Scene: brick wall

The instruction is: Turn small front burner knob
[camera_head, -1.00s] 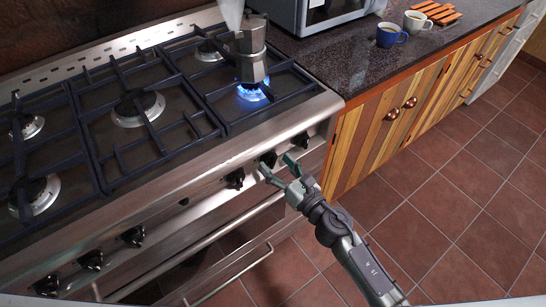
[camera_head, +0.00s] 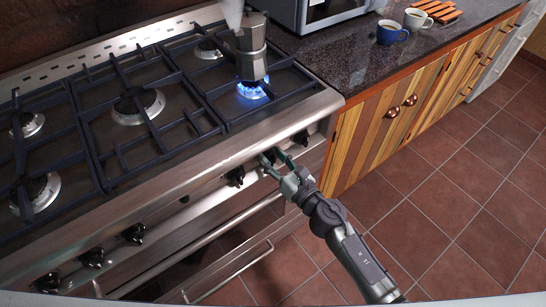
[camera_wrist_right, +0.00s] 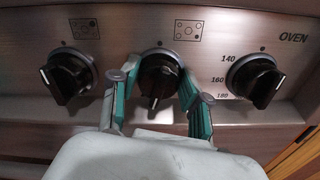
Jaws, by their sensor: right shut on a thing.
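In the right wrist view a black knob (camera_wrist_right: 158,78) sits on the steel stove front between two other black knobs. My right gripper (camera_wrist_right: 158,88) has its green fingers on either side of this middle knob, shut on it. The knob's white mark points down. In the head view my right gripper (camera_head: 277,160) is at the stove's front panel and hides most of the knob. A blue flame (camera_head: 252,91) burns on the front right burner under a metal moka pot (camera_head: 251,55). My left gripper is not in view.
A knob (camera_wrist_right: 68,76) is to the left and the oven knob (camera_wrist_right: 256,80) to the right, both close to my fingers. The oven handle (camera_head: 215,240) runs below. A blue mug (camera_head: 391,35) stands on the dark counter (camera_head: 350,55). The tiled floor is clear.

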